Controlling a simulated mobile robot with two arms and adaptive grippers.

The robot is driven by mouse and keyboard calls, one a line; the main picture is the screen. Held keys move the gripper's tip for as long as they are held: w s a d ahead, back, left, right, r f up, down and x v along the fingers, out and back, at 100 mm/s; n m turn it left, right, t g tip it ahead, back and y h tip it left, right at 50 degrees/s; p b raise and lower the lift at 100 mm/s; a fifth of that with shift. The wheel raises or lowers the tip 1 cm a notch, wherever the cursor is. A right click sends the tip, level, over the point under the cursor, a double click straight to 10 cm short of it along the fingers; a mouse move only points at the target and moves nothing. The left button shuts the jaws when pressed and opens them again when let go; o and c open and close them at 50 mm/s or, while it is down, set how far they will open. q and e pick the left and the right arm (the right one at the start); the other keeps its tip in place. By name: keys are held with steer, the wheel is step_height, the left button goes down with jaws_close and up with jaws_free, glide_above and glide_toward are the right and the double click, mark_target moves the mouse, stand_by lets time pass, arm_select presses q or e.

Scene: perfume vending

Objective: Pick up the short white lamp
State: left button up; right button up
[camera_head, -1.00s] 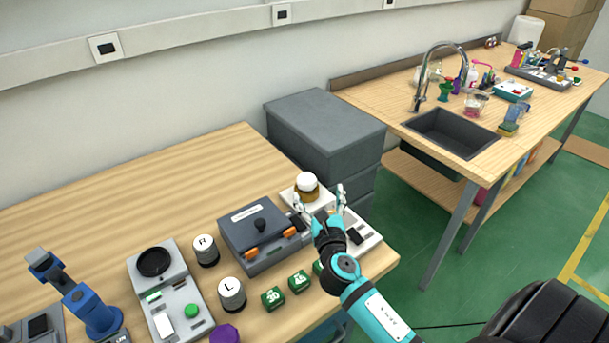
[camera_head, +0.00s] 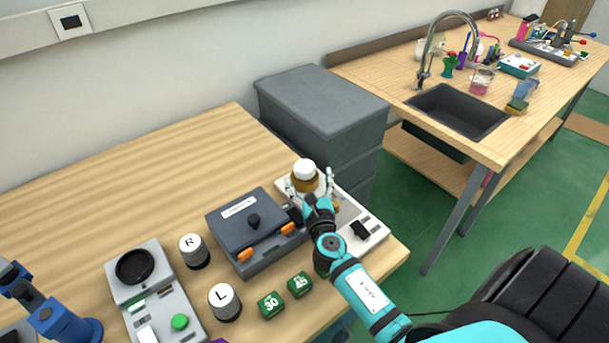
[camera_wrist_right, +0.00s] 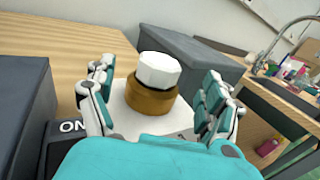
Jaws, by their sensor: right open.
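The short white lamp (camera_head: 304,168) has a white faceted top on a brown-gold round base. It stands upright on a white device (camera_head: 349,213) near the right end of the table. In the right wrist view the lamp (camera_wrist_right: 158,70) is in the middle, beyond and between the spread fingers. My right gripper (camera_head: 316,188) is open and empty, just in front of the lamp; its fingers also show in the right wrist view (camera_wrist_right: 158,100). My left gripper is not in view.
A dark grey box (camera_head: 255,230) with orange latches stands close left of the gripper. Cylinders marked R (camera_head: 194,252) and L (camera_head: 225,302) and green cubes (camera_head: 271,305) stand further left. Grey drawers (camera_head: 322,110) stand behind the lamp. The table's back left is clear.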

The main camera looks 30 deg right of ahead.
mark_target(305, 164)
steer(key=shift+x, duration=2.4)
steer(key=shift+w+d, duration=0.2)
steer(key=shift+w, duration=0.3)
steer(key=c, duration=1.3)
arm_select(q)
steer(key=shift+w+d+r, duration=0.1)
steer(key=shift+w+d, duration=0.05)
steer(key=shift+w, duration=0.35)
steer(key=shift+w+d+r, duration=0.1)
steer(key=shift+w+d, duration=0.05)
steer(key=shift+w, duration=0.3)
arm_select(e)
steer(key=shift+r, duration=0.1)
